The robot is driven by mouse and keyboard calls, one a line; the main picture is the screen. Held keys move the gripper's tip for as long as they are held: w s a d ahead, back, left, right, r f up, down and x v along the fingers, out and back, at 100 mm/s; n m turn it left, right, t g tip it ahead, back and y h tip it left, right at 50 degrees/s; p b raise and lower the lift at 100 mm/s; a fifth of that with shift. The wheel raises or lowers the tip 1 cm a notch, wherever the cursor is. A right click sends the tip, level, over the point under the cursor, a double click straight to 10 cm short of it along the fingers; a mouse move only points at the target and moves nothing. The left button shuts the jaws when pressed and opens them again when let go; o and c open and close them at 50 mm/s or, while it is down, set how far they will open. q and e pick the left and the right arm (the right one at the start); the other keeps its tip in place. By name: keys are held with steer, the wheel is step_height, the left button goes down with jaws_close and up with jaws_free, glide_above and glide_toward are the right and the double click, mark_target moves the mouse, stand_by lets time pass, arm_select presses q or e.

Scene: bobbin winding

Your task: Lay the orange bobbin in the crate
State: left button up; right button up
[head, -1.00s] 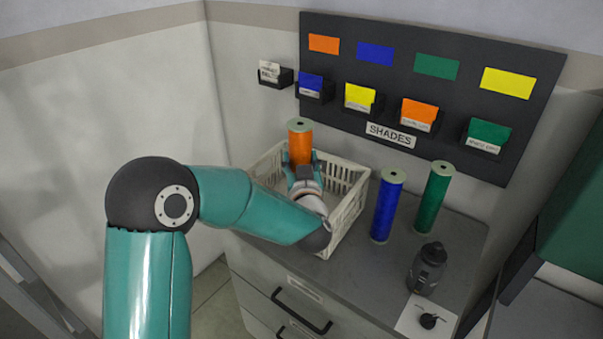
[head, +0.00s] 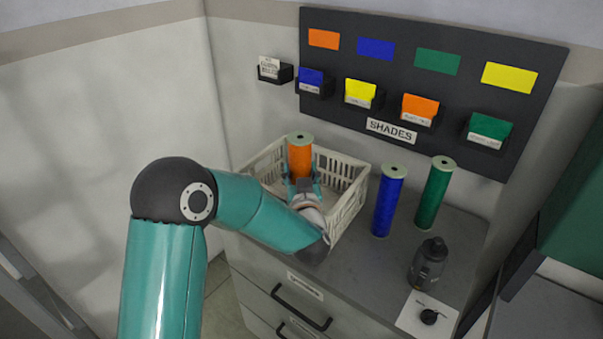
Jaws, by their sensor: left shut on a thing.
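The orange bobbin (head: 300,157) is upright in the head view, inside or just over the white crate (head: 349,209). My left gripper (head: 301,180) is shut on the orange bobbin from the near side. The bobbin's lower end is hidden behind the gripper, so I cannot tell whether it touches the crate floor. The crate stands on the grey cabinet top, at its left end against the wall. My right gripper is not in view.
A blue bobbin (head: 388,201) and a green bobbin (head: 434,192) stand upright right of the crate. A shades board (head: 440,90) hangs behind.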

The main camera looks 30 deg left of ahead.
arm_select(q)
steer(key=shift+f, duration=0.1)
steer(key=o, duration=1.3)
steer(key=shift+o, duration=0.2)
steer(key=shift+r+p, duration=0.4)
steer(key=shift+p, duration=0.05)
steer(key=shift+r+p, duration=0.35)
steer(key=shift+p, duration=0.1)
steer(key=b+v, duration=0.3)
steer(key=v, duration=0.9)
steer(key=shift+f+b, duration=0.15)
steer(key=shift+b, duration=0.25)
